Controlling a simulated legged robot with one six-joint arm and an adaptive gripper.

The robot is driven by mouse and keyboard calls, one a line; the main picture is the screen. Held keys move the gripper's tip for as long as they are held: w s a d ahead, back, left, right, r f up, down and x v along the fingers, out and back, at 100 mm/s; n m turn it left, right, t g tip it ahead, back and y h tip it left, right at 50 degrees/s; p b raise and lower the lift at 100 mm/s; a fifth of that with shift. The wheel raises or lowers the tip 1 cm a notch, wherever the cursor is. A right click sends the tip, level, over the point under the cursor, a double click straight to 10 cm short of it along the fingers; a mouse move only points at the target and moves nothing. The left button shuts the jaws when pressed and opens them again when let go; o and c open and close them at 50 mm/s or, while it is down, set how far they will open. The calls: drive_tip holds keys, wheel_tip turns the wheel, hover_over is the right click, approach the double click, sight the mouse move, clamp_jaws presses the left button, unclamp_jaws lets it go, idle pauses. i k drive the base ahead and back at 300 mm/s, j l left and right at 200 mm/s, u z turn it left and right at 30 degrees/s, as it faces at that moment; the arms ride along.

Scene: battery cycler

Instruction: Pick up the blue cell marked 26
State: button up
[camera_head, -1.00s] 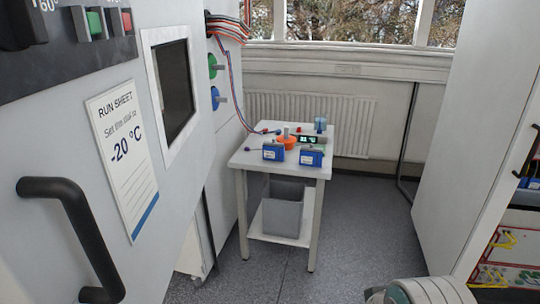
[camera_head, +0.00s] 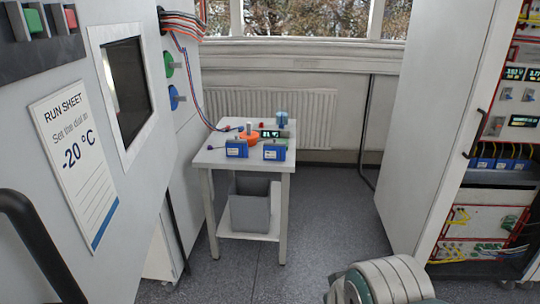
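Two blue cells stand near the front edge of a small white table (camera_head: 212,157) ahead: a left blue cell (camera_head: 236,149) and a right blue cell (camera_head: 274,151). Each has a white label, too small to read, so I cannot tell which is marked 26. More blue cells (camera_head: 485,163) sit in a row on a shelf of the open cabinet at the right; their marks are also unreadable. A rounded grey and green part of my arm (camera_head: 385,283) shows at the bottom. My gripper is not in view.
An orange item (camera_head: 249,136), a small display (camera_head: 272,134) and a blue cylinder (camera_head: 281,118) are on the table. A grey bin (camera_head: 250,206) stands on its lower shelf. A cabinet with a black handle is close at left. Grey floor (camera_head: 322,218) is clear right of the table.

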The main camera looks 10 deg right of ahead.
sight(238, 150)
drive_tip(key=i+j, duration=0.15)
drive_tip(key=i, duration=1.2)
drive_tip(key=i+j+u, duration=0.1)
drive_tip(key=i, duration=1.25)
